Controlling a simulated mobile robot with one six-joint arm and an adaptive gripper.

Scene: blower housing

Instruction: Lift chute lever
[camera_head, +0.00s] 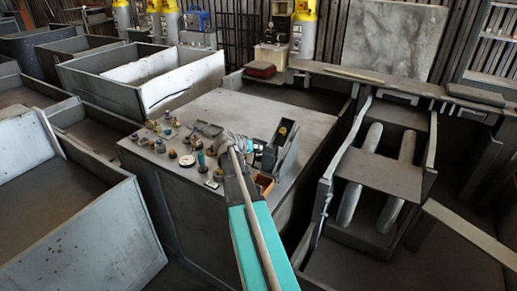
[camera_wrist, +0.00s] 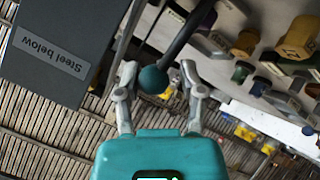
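In the wrist view, the lever shows as a dark rod (camera_wrist: 188,32) with a dark green ball knob (camera_wrist: 153,80) at its end. My gripper (camera_wrist: 157,72) is open, with one finger on each side of the knob as seen from the wrist. Gaps show between the knob and both fingers; I cannot tell whether the knob is at fingertip depth. In the head view, my gripper (camera_head: 236,143) is over the cluttered grey bench top, beside a dark upright box (camera_head: 280,146). The lever cannot be made out there.
A grey plate reading "Steel below" (camera_wrist: 68,50) appears upside down at the wrist view's left. Several knobs and small parts, including a yellow-brown knob (camera_wrist: 300,35), crowd the right. The bench top (camera_head: 250,108) is clear at the back. A chute with two rollers (camera_head: 375,180) stands right.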

